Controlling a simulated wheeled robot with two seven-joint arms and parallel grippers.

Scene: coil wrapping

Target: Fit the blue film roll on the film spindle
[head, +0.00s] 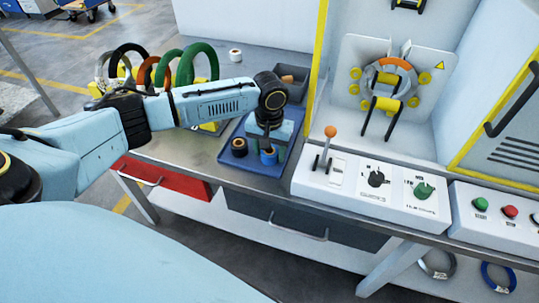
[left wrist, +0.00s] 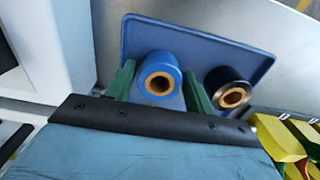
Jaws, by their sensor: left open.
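The blue film roll (left wrist: 161,66) stands on a blue tray (left wrist: 247,57) with its tan core facing up. In the left wrist view the two green fingers of my left gripper (left wrist: 158,88) are open, one on each side of the roll. I cannot tell if they touch it. In the head view my left gripper (head: 268,146) points down over the tray, and the lower part of the blue roll (head: 268,157) shows below it. The wrapping machine holds a grey and orange ring (head: 372,79); I cannot make out the film spindle for certain. My right gripper is not in view.
A black roll (head: 239,147) stands beside the blue one on the tray. Several coils (head: 202,60) stand on a rack at the back left. A control box (head: 375,188) with an orange-knobbed lever (head: 330,133) lies right of the tray. A grey bin (head: 293,85) is behind.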

